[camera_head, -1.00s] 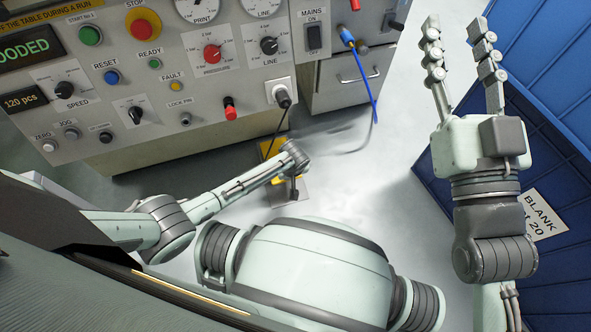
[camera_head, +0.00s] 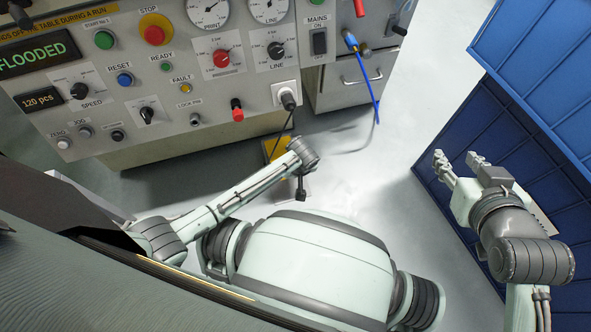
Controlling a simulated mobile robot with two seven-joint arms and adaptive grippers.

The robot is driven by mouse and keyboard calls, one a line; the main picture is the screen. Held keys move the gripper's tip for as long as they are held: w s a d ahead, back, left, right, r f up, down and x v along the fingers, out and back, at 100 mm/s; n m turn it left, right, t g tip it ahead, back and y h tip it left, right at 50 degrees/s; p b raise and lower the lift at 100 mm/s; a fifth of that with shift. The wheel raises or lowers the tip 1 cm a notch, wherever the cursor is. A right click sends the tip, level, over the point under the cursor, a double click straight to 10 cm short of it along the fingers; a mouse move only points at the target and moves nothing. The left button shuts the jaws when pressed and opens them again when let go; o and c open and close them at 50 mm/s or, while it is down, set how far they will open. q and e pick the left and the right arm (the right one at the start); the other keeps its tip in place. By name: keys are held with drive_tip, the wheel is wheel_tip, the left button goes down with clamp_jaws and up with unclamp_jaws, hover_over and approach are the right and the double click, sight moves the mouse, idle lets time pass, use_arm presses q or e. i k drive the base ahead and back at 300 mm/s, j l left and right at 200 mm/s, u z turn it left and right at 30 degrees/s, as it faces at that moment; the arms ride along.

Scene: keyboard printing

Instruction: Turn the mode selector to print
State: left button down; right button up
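The control panel (camera_head: 150,85) fills the upper left of the head view. A black pointer knob (camera_head: 147,113) on a pale plate looks like the mode selector; its markings are too small to read. Its pointer is tilted.
A red stop button (camera_head: 154,34), a speed knob (camera_head: 79,91), a pressure knob (camera_head: 221,58) and a line knob (camera_head: 276,50) surround it. A plug (camera_head: 288,98) and a blue cable (camera_head: 366,80) stick out. Blue crates (camera_head: 530,90) stand at right.

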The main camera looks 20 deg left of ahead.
sight(147, 113)
drive_tip(key=k+l, duration=0.15)
drive_tip(key=k, duration=0.35)
drive_tip(key=k+l, duration=0.15)
drive_tip(key=k, duration=0.35)
drive_tip(key=k+l, duration=0.15)
drive_tip(key=k, duration=0.3)
